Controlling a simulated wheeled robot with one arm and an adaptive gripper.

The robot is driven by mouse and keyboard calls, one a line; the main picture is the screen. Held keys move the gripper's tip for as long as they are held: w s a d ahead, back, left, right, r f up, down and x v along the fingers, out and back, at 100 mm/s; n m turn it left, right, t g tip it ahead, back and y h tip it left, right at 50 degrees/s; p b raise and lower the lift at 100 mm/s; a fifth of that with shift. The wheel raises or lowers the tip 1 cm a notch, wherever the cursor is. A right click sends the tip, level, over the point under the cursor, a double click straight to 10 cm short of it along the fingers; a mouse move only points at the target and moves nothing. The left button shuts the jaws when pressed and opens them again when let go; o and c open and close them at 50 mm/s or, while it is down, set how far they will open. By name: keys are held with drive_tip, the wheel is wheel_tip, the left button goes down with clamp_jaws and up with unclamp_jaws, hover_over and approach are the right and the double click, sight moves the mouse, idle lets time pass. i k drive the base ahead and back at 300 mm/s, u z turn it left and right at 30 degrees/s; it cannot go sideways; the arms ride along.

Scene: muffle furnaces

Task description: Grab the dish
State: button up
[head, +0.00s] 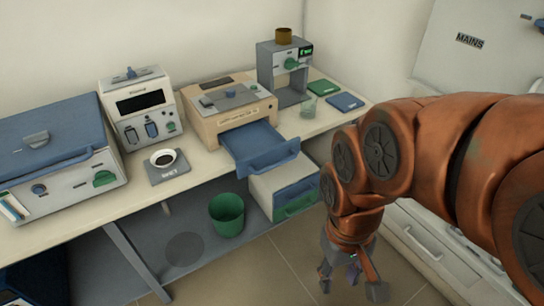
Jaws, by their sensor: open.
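A small white round dish (163,157) with dark contents sits on a grey labelled pad (168,174) on the bench, left of centre in the head view. My gripper (350,284) hangs at the lower right, in front of the bench and below its top. Its fingers point down and are spread, with nothing seen between them. It is well to the right of the dish and apart from it.
A blue-lidded unit (60,155), a white unit (142,108) and a beige unit (232,104) line the bench. A blue drawer (264,148) juts out right of the dish. A green bin (227,214) stands below.

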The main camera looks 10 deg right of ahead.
sight(163, 159)
drive_tip(key=u, duration=0.35)
drive_tip(key=k, duration=0.5)
drive_tip(key=u, duration=1.2)
drive_tip(key=i, duration=1.7)
drive_tip(key=z, duration=0.75)
